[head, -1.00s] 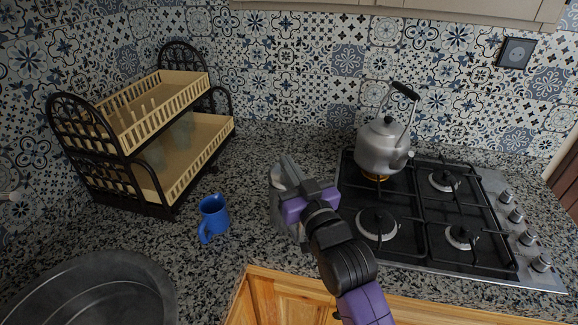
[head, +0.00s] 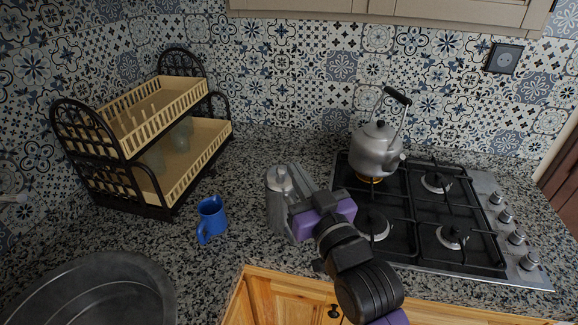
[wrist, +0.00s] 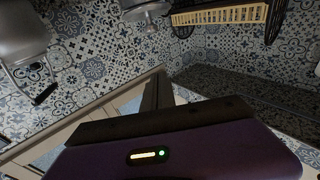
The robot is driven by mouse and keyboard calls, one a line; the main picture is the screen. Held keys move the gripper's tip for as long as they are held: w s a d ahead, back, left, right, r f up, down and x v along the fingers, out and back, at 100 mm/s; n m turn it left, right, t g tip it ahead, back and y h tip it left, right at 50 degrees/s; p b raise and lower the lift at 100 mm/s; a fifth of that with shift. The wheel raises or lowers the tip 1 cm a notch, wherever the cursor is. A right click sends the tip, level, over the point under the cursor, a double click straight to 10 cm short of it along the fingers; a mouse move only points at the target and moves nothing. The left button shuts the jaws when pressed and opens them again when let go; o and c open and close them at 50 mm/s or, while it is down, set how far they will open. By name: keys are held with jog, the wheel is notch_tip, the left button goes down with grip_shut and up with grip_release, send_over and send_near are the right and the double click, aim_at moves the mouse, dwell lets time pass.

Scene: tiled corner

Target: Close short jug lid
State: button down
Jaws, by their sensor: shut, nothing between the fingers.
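The short jug (head: 277,212) is a grey metal vessel standing on the granite counter, left of the stove. Its round lid (head: 279,179) with a small knob is at the jug's top and looks roughly level; I cannot tell if it is fully seated. My gripper (head: 303,184) is shut and empty, just right of the lid, and hides the jug's right side. I cannot tell whether it touches the jug. A grey metal piece, possibly the jug, shows at the top of the wrist view (wrist: 146,9).
A two-tier dish rack (head: 150,140) stands at the back left. A kettle (head: 375,150) sits on the gas stove (head: 420,215) at right. The counter behind the jug is clear.

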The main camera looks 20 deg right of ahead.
jog(key=s, duration=0.3)
jog(key=g+b, duration=0.2)
jog(key=b, duration=0.1)
send_over(285, 188)
jog(key=shift+s+f, duration=0.15)
jog(key=shift+f, duration=0.45)
jog(key=shift+s+f, duration=0.15)
jog(key=shift+f, duration=0.4)
jog(key=shift+w+f+p, duration=0.2)
jog(key=shift+f+p, duration=0.1)
jog(key=shift+f, duration=0.45)
jog(key=shift+r+p, duration=0.2)
jog(key=shift+p, duration=0.3)
